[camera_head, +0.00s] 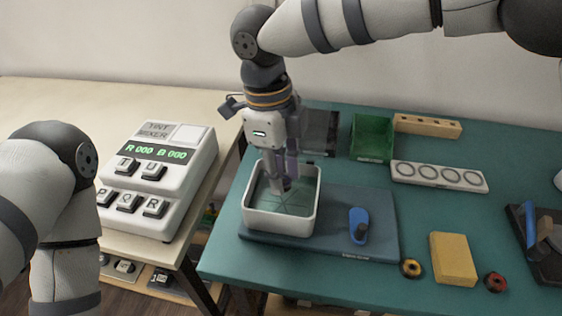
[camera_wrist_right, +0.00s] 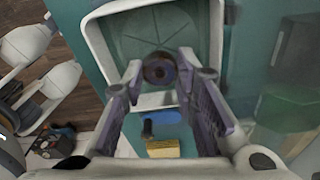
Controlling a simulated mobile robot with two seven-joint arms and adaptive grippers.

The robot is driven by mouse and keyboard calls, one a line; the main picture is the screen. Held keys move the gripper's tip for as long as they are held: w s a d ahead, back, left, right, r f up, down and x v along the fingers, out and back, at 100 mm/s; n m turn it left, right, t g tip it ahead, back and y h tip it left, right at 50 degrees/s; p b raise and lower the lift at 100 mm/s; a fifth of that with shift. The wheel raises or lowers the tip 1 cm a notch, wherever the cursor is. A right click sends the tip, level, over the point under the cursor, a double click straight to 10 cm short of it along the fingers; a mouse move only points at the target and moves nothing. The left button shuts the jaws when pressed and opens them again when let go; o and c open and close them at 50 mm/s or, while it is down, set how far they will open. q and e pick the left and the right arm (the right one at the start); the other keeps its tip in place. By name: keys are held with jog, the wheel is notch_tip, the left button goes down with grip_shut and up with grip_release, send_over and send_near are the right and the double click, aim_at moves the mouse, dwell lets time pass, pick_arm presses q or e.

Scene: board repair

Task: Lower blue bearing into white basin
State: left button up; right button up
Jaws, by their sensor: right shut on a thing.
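The white basin (camera_head: 278,226) is a square tub with a greenish inside, standing on a blue-grey mat. My right gripper (camera_head: 284,186) points down into its opening, near the middle. In the right wrist view, the right gripper (camera_wrist_right: 160,76) is shut on the blue bearing (camera_wrist_right: 159,68), a dark ring with a brownish centre held between the fingertips. The basin's rim (camera_wrist_right: 92,36) surrounds it there. In the head view the bearing is mostly hidden by the fingers; I cannot tell whether it touches the basin floor. My left gripper is out of view; only its arm shows.
The mat (camera_head: 340,244) also bears a blue-handled tool (camera_head: 358,225). Nearby are a gold ring (camera_head: 411,268), a yellow block (camera_head: 453,258) and a red ring (camera_head: 495,282). Behind are a green bin (camera_head: 372,138) and a white ring holder (camera_head: 440,176). A tint mixer (camera_head: 160,180) stands left.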

aim_at(281, 203)
jog(key=shift+f+b, duration=0.3)
jog(key=shift+f, duration=2.3)
dwell(1.3)
jog(key=o, duration=1.2)
